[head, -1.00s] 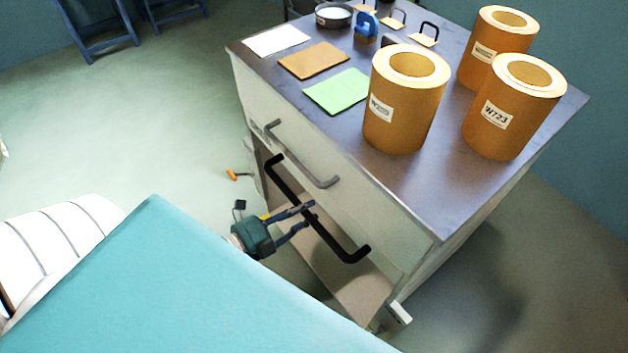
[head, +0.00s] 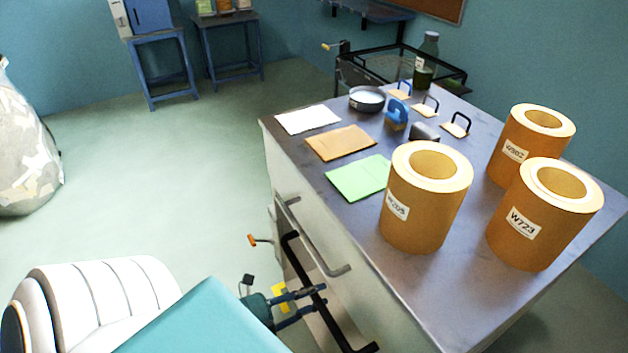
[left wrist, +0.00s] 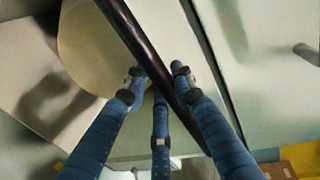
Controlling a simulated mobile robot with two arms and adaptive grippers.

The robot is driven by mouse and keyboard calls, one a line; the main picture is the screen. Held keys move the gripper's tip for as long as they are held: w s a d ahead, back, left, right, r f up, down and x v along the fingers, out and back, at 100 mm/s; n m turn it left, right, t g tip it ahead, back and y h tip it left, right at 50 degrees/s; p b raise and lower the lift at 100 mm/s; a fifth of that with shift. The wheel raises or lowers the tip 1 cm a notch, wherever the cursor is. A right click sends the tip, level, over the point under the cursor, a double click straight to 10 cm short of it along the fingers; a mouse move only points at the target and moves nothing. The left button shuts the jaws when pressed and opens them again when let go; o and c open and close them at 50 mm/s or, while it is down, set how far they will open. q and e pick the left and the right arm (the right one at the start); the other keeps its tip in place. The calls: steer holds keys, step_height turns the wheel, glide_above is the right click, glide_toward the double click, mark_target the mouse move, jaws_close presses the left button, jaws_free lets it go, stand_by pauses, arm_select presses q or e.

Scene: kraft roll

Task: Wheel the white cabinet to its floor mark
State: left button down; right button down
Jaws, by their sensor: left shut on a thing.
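The white cabinet (head: 375,305) with a dark grey top fills the right of the head view. A grey drawer handle (head: 320,252) and, lower down, a black push bar (head: 302,262) are on its front. My left gripper (head: 318,298) is shut on the black bar. In the left wrist view, my blue fingers (left wrist: 160,85) close around the black bar (left wrist: 138,42). I cannot make out a floor mark. My right gripper is not in view.
Tall brown kraft rolls (head: 425,205) stand loose on the cabinet top, with a dish, pads and stamps. Blue stools (head: 165,85) and a black rack (head: 380,70) stand behind. A wrapped bulky thing (head: 25,160) is at far left. The floor (head: 180,190) left of the cabinet is clear.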

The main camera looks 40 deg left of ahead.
arm_select(q)
steer(key=c, duration=1.5)
jaws_free()
steer(key=shift+o, duration=0.2)
steer(key=shift+s+a, duration=0.1)
steer(key=v, duration=1.2)
